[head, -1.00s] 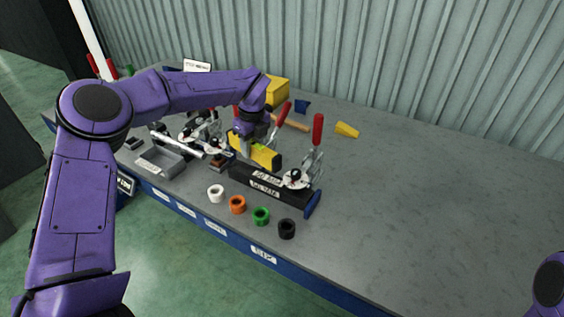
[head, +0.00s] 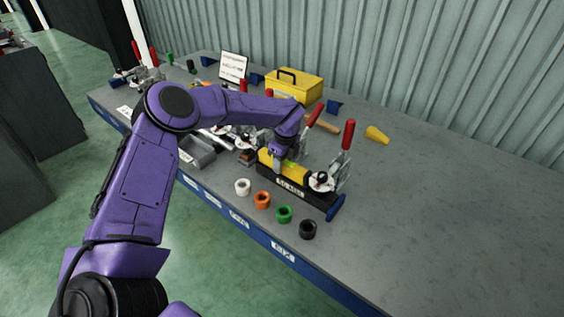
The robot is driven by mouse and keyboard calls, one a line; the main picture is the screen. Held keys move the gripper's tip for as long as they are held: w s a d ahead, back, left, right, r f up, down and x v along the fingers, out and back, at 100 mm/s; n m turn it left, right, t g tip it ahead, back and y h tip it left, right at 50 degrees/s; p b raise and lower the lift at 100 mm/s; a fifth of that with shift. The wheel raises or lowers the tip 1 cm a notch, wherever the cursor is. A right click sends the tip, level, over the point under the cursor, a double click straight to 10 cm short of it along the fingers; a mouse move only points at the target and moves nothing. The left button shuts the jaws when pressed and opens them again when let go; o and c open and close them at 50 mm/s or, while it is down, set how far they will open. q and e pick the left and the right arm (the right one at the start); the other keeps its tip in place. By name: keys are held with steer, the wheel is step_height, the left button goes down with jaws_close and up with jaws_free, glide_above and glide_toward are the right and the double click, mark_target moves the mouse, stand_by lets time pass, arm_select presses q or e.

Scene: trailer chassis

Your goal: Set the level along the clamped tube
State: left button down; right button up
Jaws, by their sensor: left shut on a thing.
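The yellow level (head: 297,173) is at the black clamp fixture (head: 299,190), lengthwise along it. It looks low over or on the fixture; whether it touches the tube I cannot tell. My left gripper (head: 280,156) is shut on the level from above, near its left part. A toggle clamp (head: 322,181) with a red handle stands at the fixture's right end; another red handle (head: 315,114) rises behind my gripper. The tube in this fixture is hidden by the level and gripper. My right gripper is out of view.
White (head: 242,187), orange (head: 262,200), green (head: 284,214) and black (head: 308,229) rings line the front edge. A grey tray (head: 197,154) lies left. A yellow toolbox (head: 294,86) and yellow wedge (head: 377,135) are behind. The bench's right side is clear.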

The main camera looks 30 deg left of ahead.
mark_target(286, 161)
arm_select(q)
steer(key=shift+f, duration=0.2)
steer(key=c, duration=0.7)
jaws_free()
steer(key=shift+w, duration=0.15)
steer(key=shift+r, duration=0.35)
steer(key=shift+d+r, duration=0.1)
steer(key=shift+r, duration=0.25)
steer(key=r, duration=0.3)
steer(key=d+r+b, duration=0.1)
steer(key=r, duration=0.3)
steer(key=r+b, duration=0.1)
steer(key=r, duration=0.3)
steer(key=shift+d, duration=0.15)
